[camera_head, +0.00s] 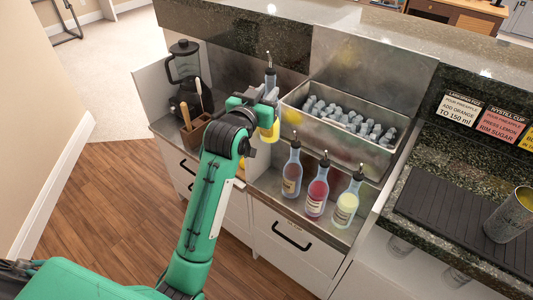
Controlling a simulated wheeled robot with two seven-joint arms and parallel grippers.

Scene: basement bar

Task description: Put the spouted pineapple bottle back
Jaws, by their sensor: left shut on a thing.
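The spouted bottle with yellow contents (270,78) stands nearly upright in my left gripper (262,102). The gripper is shut around its middle; the neck and spout show above the fingers and the yellow lower part shows below. It is at the left end of the row of spouted bottles, in front of the ice bin's left end. I cannot tell whether its base touches the steel shelf (268,184) or hangs above it. My right gripper is out of view.
An amber bottle (291,178), a red bottle (317,192) and a pale yellow bottle (346,207) stand on the shelf. Behind is an ice bin (378,158). A blender (184,68) and wooden caddy (194,132) stand left. A metal cup (511,215) is on a dark mat (455,222).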

